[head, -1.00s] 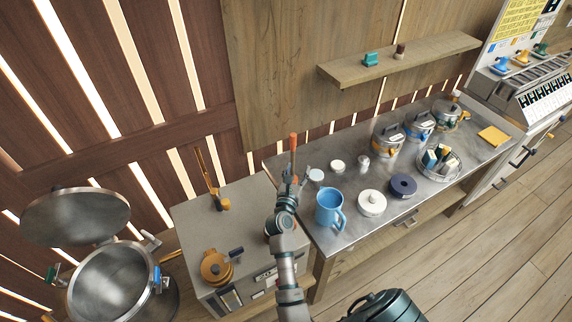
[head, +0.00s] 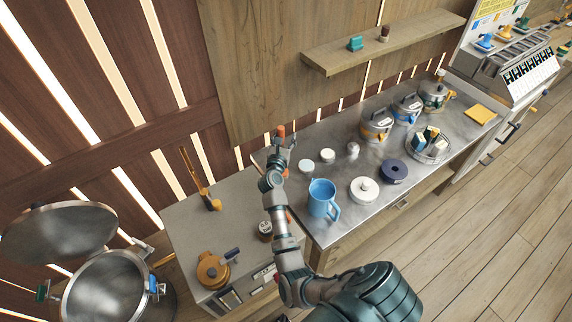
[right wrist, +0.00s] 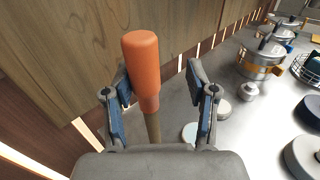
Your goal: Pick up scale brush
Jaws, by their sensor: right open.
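An upright tool with a thick orange grip (head: 281,131), which I take to be the scale brush, is at the back left corner of the steel counter. In the right wrist view its orange grip (right wrist: 142,65) rises above a thinner brown shaft. My right gripper (head: 283,142) is at it, with the jaws open. In the right wrist view the tool is between the two fingers, nearer the left one, and is not clamped. My palm hides its lower end, so I cannot tell what it stands in. My left gripper is not in view.
The steel counter (head: 335,237) holds a blue pitcher (head: 322,198), a white lidded dish (head: 364,190), a dark round object (head: 394,171), small white jars and several pots. A wooden shelf (head: 400,42) is on the wall behind. A lower grey cabinet (head: 185,230) stands left.

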